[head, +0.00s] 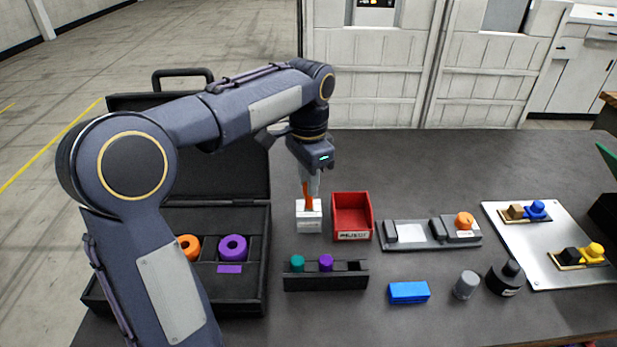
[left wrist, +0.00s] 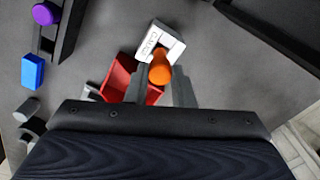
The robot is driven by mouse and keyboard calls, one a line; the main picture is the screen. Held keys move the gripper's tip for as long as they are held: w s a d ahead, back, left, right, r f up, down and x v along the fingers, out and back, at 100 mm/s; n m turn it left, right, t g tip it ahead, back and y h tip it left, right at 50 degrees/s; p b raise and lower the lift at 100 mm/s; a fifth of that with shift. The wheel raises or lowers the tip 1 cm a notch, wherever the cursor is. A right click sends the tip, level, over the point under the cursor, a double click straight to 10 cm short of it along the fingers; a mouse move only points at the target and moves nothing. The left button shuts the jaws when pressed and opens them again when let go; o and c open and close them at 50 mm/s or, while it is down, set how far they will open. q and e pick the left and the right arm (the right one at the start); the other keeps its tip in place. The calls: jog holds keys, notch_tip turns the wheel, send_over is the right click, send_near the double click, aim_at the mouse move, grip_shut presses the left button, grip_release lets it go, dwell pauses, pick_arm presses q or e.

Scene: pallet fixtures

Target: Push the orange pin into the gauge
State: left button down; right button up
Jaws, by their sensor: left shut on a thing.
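The orange pin (head: 308,199) is held upright between the fingers of my left gripper (head: 311,184). Its lower end meets the top of the white gauge block (head: 309,222) in the head view; I cannot tell how deep it sits in the hole. In the left wrist view the pin's round orange end (left wrist: 160,70) shows between the fingertips (left wrist: 161,84), overlapping the edge of the white gauge (left wrist: 162,42) with dark lettering. My right gripper is in neither view.
A red reject bin (head: 352,235) stands close right of the gauge. A black rack (head: 325,277) with green and purple pins is in front. An open black case (head: 262,290) lies left. A grey fixture (head: 400,247), blue block (head: 408,292) and metal plate (head: 540,275) are right.

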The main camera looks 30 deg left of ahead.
pick_arm(q)
jog(key=shift+f+b, duration=0.4)
jog(key=shift+f, duration=0.4)
jog(key=c, duration=1.2)
grip_release()
jog(key=shift+o, duration=0.5)
jog(key=o, duration=0.3)
jog(key=shift+o, duration=0.2)
jog(key=shift+r, duration=0.1)
